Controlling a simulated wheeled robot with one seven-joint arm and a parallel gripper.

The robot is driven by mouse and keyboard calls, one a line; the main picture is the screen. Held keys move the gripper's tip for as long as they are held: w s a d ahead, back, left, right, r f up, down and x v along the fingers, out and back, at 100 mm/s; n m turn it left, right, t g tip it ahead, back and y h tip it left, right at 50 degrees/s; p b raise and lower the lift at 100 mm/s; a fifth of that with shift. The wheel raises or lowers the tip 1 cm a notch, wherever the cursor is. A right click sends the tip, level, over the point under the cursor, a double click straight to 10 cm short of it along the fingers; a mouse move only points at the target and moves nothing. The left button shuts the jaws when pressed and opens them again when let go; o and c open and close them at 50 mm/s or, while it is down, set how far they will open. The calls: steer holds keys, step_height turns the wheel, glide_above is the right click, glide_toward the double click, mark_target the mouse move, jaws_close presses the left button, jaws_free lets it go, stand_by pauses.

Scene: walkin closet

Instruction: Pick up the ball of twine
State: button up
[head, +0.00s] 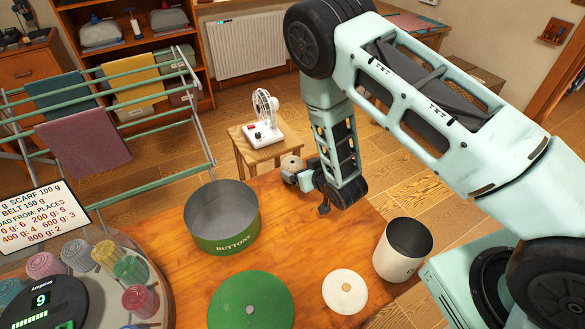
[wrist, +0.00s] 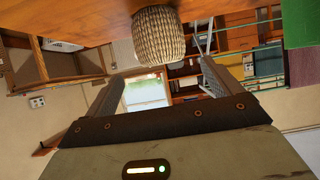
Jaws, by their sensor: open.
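The ball of twine (wrist: 160,38) is a tan, woven-looking roll resting on the wooden table, which shows at the top of the tilted-over wrist view. In the head view the twine (head: 291,162) is small, near the table's far edge, partly hidden by my gripper (head: 292,178). In the wrist view my gripper (wrist: 160,70) is open, with one finger on each side of the picture. The twine lies just beyond the fingertips, roughly centred between them. No contact is visible, and the jaws are empty.
On the table (head: 300,250) stand a green buttons tin (head: 224,225), a green disc lid (head: 250,303), a white disc lid (head: 345,291) and a white canister (head: 402,250). A small fan (head: 264,120) stands on a stool beyond. A drying rack (head: 130,110) is at left.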

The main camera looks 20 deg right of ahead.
mark_target(297, 168)
steer(key=shift+s+f+p+x, duration=0.15)
steer(key=shift+p+x, duration=0.45)
steer(key=shift+x, duration=0.65)
steer(key=shift+s+f+p+x, duration=0.15)
steer(key=shift+p+x, duration=0.4)
steer(key=shift+x, duration=0.7)
steer(key=shift+w+a, duration=0.1)
steer(key=c, duration=1.1)
